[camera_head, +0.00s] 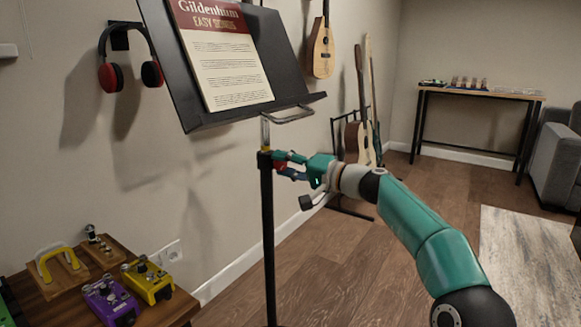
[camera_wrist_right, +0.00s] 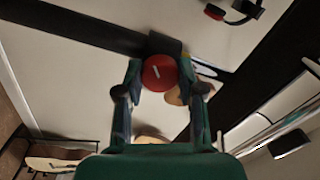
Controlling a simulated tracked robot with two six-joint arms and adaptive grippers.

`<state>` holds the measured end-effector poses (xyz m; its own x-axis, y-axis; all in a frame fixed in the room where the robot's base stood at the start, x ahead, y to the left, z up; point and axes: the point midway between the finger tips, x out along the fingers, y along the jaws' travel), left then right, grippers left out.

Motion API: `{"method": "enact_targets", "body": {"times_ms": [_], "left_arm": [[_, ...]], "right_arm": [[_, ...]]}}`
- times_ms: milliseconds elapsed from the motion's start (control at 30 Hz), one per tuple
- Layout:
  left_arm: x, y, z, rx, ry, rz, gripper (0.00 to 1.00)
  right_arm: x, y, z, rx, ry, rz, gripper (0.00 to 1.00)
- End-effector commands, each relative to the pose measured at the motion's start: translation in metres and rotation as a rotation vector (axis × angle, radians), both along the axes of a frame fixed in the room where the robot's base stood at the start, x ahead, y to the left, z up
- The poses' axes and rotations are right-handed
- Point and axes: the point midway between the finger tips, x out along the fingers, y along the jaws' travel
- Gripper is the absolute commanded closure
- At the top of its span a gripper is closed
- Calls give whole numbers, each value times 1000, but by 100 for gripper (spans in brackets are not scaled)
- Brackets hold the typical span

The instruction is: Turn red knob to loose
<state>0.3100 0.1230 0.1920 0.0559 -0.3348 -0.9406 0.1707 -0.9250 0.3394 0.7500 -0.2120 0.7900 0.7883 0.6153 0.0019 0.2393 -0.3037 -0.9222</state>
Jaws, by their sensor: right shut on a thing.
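The red knob (camera_wrist_right: 159,73) sits on the collar of the black music stand's pole (camera_head: 267,215), below the tilted desk (camera_head: 165,60). In the right wrist view the knob's round face has a short white mark, slightly tilted. My right gripper (camera_head: 282,165) reaches the pole from the right. Its two fingers, seen in the right wrist view (camera_wrist_right: 160,75), are closed on either side of the knob. In the head view the fingers hide most of the knob. My left gripper is not in view.
A booklet (camera_head: 225,60) rests on the desk. Headphones (camera_head: 128,75) hang on the wall. A wooden table (camera_head: 165,312) with a purple pedal (camera_head: 110,300) and a yellow pedal (camera_head: 148,280) stands at lower left. Guitars (camera_head: 360,140) stand behind.

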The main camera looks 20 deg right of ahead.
Motion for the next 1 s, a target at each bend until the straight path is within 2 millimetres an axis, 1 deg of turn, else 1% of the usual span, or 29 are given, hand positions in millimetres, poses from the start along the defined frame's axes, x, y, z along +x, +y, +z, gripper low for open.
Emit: {"method": "enact_targets", "body": {"times_ms": [200,400,700,1000], "left_arm": [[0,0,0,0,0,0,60],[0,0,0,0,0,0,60],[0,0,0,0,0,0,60],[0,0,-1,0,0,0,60]], "right_arm": [[1,0,-3,-144,-108,-2,97],[1,0,-3,-238,-181,-1,97],[1,0,-4,-302,-229,0,97],[1,0,-5,-309,-232,1,97]]}}
